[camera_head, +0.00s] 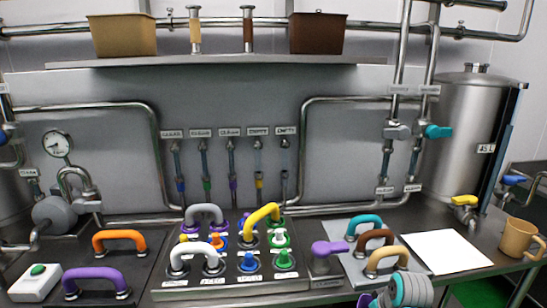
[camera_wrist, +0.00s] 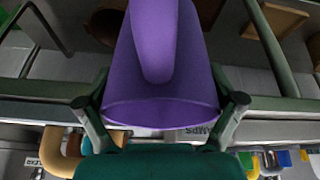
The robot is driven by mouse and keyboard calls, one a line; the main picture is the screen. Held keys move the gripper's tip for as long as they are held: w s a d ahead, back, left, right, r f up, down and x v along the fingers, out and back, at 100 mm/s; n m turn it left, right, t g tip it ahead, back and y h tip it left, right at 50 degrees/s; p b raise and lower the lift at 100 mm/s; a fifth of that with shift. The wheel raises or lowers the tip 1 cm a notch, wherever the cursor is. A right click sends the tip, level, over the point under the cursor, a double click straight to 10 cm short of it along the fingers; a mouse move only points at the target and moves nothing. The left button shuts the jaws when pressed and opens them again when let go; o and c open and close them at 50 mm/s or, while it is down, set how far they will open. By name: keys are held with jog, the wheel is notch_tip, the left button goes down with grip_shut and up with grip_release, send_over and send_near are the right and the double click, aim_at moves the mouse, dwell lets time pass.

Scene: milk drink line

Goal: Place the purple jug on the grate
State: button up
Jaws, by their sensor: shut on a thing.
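The purple jug (camera_wrist: 165,65) fills the upper middle of the wrist view, with its handle towards the camera. My gripper (camera_wrist: 165,110) is shut on it, one finger on each side. In the head view only a small purple piece of the jug (camera_head: 366,299) shows at the bottom edge, beside my grey and teal wrist. The rest of the jug is out of frame or hidden by my arm. I cannot pick out the grate for sure in either view.
A white sheet (camera_head: 447,251) lies bare further right, near a tan jug (camera_head: 516,238) at the counter's right end.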

jog(key=s+a+f, duration=0.4)
jog(key=a, duration=0.7)
jog(key=s+f+m, duration=0.1)
jog(key=s+f, duration=0.3)
jog(key=f, duration=0.4)
jog(key=s+f+m+h, duration=0.1)
jog(key=s+f, duration=0.3)
jog(key=f, duration=0.5)
jog(key=shift+m, duration=0.5)
jog(key=shift+s+d, duration=0.1)
jog(key=shift+d, duration=0.05)
